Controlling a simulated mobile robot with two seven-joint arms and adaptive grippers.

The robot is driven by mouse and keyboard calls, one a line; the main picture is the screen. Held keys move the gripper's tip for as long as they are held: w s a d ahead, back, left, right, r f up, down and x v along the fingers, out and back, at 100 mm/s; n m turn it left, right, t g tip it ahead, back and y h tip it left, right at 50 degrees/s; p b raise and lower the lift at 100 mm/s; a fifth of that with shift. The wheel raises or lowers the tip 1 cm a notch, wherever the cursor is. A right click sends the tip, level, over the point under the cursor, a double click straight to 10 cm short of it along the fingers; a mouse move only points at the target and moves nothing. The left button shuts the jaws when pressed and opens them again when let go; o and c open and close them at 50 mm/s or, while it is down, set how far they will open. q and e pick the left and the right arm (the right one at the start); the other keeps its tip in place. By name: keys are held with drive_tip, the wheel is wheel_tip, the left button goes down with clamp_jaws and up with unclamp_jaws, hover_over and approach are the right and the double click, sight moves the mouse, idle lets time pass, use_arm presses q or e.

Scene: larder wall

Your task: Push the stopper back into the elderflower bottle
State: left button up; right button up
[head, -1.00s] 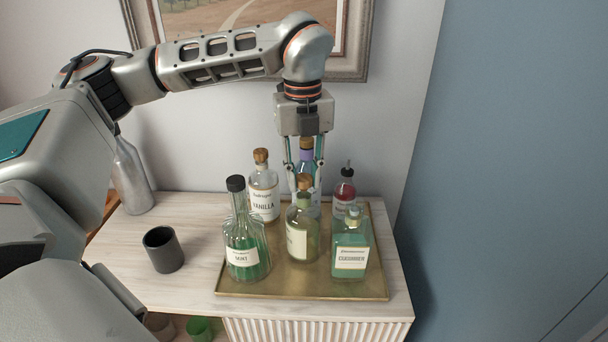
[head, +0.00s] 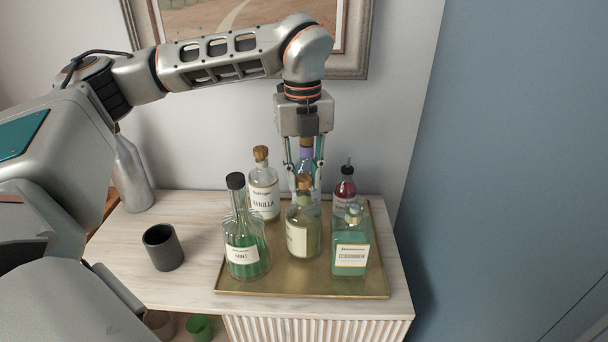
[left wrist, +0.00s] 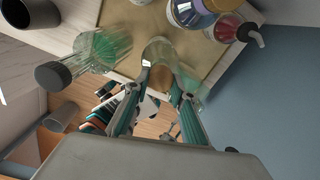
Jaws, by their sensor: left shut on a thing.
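A pale yellow-green glass bottle (head: 303,236) stands upright at the front middle of the brass tray; its label is turned and I cannot read it, but it is the one under my gripper. Its brown cork stopper (head: 304,184) is at the mouth; how deep it sits I cannot tell. My left gripper (head: 304,176) comes straight down from above, its fingers shut on the stopper. In the left wrist view the stopper (left wrist: 160,77) lies between the two fingertips, with the bottle's glass (left wrist: 160,50) just beyond. My right gripper is not in view.
On the brass tray (head: 300,284) a mint bottle (head: 245,245) stands close left, a cucumber bottle (head: 351,258) close right. Behind are a vanilla bottle (head: 263,195), a purple-collared bottle (head: 306,155) and a red bottle (head: 345,190). A grey cup (head: 163,248) stands left of the tray.

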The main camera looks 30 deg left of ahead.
use_arm(q)
drive_tip(key=shift+f, duration=0.2)
idle(0.4)
drive_tip(key=o, duration=1.3)
drive_tip(key=shift+r, duration=0.15)
drive_tip(key=shift+r+p, duration=1)
drive_tip(key=shift+r, duration=2.4)
clamp_jaws()
